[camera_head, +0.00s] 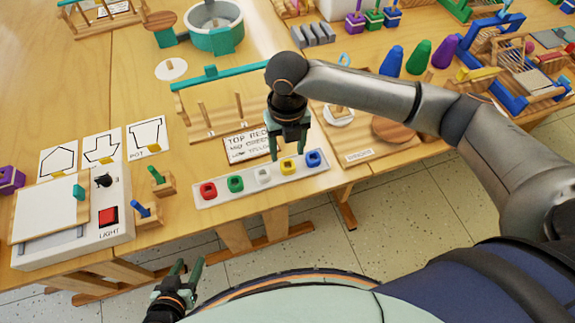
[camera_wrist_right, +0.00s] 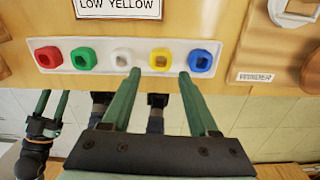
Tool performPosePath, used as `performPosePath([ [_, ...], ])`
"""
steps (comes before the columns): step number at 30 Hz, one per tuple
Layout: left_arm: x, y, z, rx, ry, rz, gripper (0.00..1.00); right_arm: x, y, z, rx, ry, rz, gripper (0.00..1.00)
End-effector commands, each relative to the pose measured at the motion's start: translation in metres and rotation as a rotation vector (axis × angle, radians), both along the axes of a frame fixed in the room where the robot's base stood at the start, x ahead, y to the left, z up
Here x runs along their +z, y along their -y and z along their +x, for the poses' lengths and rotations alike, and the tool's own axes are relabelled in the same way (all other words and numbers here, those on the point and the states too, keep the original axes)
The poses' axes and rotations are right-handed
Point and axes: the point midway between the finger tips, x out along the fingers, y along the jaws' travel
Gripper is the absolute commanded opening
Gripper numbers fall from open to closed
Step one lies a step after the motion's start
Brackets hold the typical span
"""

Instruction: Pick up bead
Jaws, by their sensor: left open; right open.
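A white tray (camera_head: 220,199) near the table's front edge holds a row of several beads: red (camera_head: 208,190), green (camera_head: 235,184), white (camera_head: 263,175), yellow (camera_head: 288,167) and blue (camera_head: 313,158). The tray also shows in the right wrist view (camera_wrist_right: 103,63), with the yellow bead (camera_wrist_right: 161,59) lying beyond and between the fingertips. My right gripper (camera_head: 288,152) is open and empty above the tray, around the white and yellow beads. It also shows in the right wrist view (camera_wrist_right: 160,75). My left gripper (camera_head: 187,272) is open and empty, low in front of the table.
A white light box (camera_head: 120,225) with a red button stands at the left. Small wooden stands (camera_head: 162,183) sit between it and the tray. A sign (camera_head: 247,147) and a wooden frame with pegs (camera_head: 205,130) lie behind the tray. A winder board (camera_head: 358,156) is to the right.

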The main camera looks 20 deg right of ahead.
Motion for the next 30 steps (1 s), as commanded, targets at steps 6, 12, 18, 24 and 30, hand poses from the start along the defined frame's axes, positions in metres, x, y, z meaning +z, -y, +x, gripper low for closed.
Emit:
performPosePath([
  [6,0.000,0.002,0.001,-0.003,0.004,-0.003,0.50,-0.024,0.001,0.000,-0.002,-0.003,-0.001,0.60],
  [12,-0.001,0.004,0.003,-0.007,0.006,-0.005,0.50,-0.050,0.001,0.001,-0.002,-0.001,0.000,0.60],
  [18,0.002,0.005,0.005,-0.009,0.013,-0.008,0.50,-0.055,0.001,0.000,-0.001,0.000,0.000,0.60],
  [24,0.002,0.005,0.005,-0.009,0.013,-0.008,0.50,-0.055,0.001,0.001,-0.001,0.000,0.000,0.49],
  [30,0.002,0.005,0.005,-0.009,0.013,-0.006,0.50,-0.055,0.001,0.001,-0.001,0.001,0.000,0.26],
])
